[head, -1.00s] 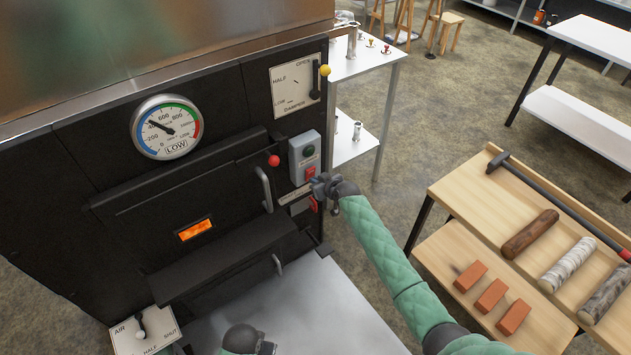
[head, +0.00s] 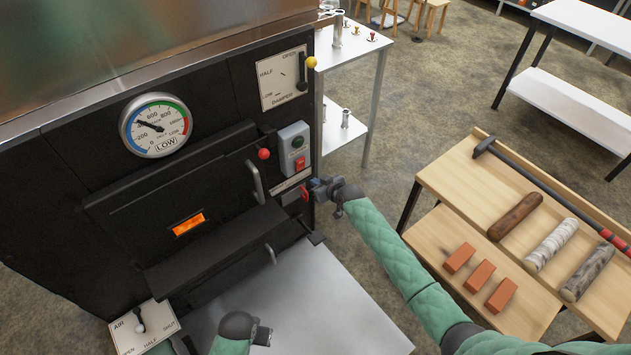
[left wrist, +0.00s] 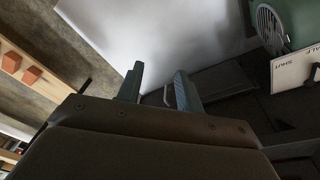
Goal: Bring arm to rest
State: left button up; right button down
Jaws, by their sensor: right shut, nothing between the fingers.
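My right gripper (head: 314,187) is shut and empty. My left gripper (head: 264,334) is low in the head view, over the grey metal surface (head: 335,305) in front of the evaporator. In the left wrist view its two fingers (left wrist: 158,88) stand apart with nothing seen between them.
The evaporator front carries a dial gauge (head: 156,125), a damper lever (head: 304,80), door handles (head: 256,182) and an air lever plate (head: 145,328). At right a wooden bench (head: 450,178) holds logs, bricks (head: 459,257) and a long-handled tool. Open floor lies between bench and white table (head: 377,48).

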dwell(0.3)
